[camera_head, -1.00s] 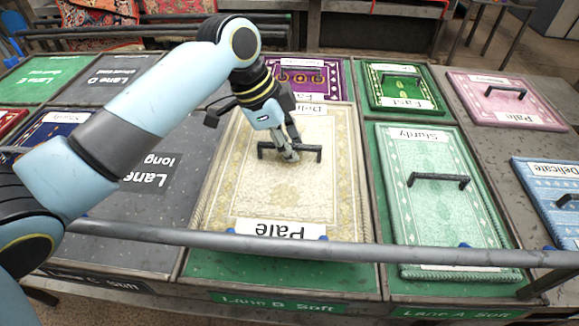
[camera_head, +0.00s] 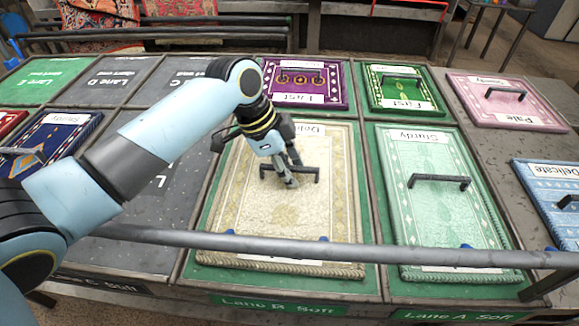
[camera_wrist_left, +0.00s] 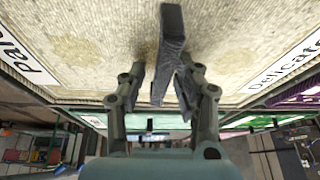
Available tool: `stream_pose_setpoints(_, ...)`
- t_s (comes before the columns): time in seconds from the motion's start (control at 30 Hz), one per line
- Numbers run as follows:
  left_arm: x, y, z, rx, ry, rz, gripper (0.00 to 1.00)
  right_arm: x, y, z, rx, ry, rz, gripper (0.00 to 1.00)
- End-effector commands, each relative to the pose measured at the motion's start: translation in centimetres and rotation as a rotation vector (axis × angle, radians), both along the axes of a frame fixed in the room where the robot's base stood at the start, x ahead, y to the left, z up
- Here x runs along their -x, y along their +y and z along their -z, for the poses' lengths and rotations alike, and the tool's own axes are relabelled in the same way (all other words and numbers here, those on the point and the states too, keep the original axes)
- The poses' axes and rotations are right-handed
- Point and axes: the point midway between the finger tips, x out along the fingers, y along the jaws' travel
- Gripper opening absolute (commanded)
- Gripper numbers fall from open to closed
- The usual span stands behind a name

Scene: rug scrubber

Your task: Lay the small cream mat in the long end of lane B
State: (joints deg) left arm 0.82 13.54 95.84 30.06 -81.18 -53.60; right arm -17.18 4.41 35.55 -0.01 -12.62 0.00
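The cream mat (camera_head: 325,215) lies flat on the green long panel of lane B (camera_head: 300,282), with green showing around its edges. Its dark handle (camera_head: 310,174) stands up near the middle. The handle also shows in the wrist view (camera_wrist_left: 171,40). My left gripper (camera_head: 289,180) is down at the handle. In the wrist view its two fingers (camera_wrist_left: 160,90) stand apart on either side of the handle, with a gap visible on the left side. The mat's "Pale" label is mostly hidden behind the rail. My right gripper is out of view.
A grey rail (camera_head: 300,243) crosses in front of the lanes. A mint mat (camera_head: 435,200) lies to the right, and a purple mat (camera_head: 305,82) and a green mat (camera_head: 400,88) lie behind. A pink mat (camera_head: 505,100) is at far right. Lane C's grey panel on the left is bare.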

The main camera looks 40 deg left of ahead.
Motion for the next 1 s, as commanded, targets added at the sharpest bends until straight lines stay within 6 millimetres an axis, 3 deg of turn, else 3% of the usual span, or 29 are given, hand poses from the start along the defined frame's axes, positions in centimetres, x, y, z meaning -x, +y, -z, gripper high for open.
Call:
stream_pose_setpoints(0.37,0.1,0.3,-1.0,-0.003,-0.004,0.0,0.33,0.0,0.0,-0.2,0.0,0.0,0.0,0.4)
stream_pose_setpoints(0.8,2.4,2.9,-9.5,-0.005,-0.002,0.002,0.33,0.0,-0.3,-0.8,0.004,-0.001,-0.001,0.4)
stream_pose_setpoints(1.0,2.9,3.4,-11.2,-0.001,0.0,0.0,0.33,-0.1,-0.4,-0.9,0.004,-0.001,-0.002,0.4)
